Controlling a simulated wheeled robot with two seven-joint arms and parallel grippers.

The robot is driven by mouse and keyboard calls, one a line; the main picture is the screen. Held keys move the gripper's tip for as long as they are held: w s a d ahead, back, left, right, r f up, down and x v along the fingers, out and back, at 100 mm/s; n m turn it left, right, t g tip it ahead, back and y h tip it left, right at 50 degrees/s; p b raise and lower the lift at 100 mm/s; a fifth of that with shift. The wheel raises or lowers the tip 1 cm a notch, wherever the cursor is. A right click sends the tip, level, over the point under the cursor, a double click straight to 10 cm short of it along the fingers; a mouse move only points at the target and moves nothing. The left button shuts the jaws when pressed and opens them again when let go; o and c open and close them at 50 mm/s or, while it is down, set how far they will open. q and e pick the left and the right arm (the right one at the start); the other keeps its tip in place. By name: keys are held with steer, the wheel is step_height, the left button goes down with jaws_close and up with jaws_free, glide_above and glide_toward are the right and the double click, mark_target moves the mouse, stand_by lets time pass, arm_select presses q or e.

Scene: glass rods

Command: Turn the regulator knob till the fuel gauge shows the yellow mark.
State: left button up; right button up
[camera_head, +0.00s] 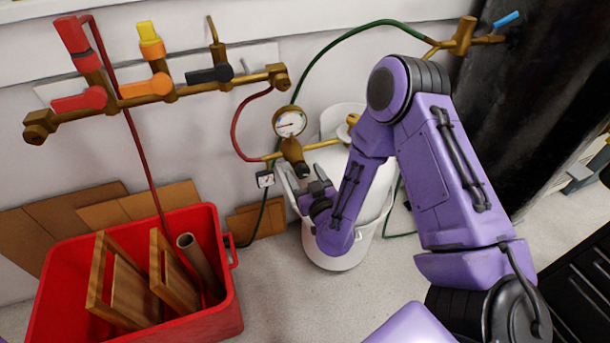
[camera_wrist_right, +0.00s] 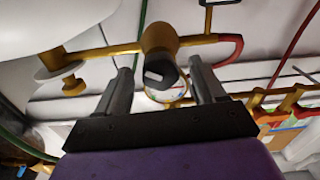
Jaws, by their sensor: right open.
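The fuel gauge (camera_head: 290,122) is a round white dial in a brass rim on the brass pipe. Its needle shows, but its marks are too small to read. The regulator knob (camera_head: 295,155) hangs below the gauge, with a brass body and dark end. My right gripper (camera_head: 302,177) is open just below the knob. In the right wrist view, the knob (camera_wrist_right: 162,68) appears between the two open fingers (camera_wrist_right: 163,82), with space on both sides. The gauge (camera_wrist_right: 165,98) is mostly hidden there behind the knob and gripper. My left gripper is out of view.
A white gas cylinder (camera_head: 330,245) stands behind my right arm. A red crate (camera_head: 200,325) with wooden pieces is at the left. A brass manifold (camera_head: 195,88) with coloured valves is on the wall.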

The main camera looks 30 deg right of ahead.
steer(key=c, duration=1.1)
steer(key=shift+o, duration=0.2)
steer(key=shift+m, duration=0.4)
steer(key=m, duration=0.2)
steer(key=shift+m, duration=0.4)
steer(key=m, duration=0.3)
steer(key=shift+m, duration=0.3)
steer(key=m, duration=0.6)
steer(key=shift+b, duration=0.4)
steer(key=shift+m, duration=0.4)
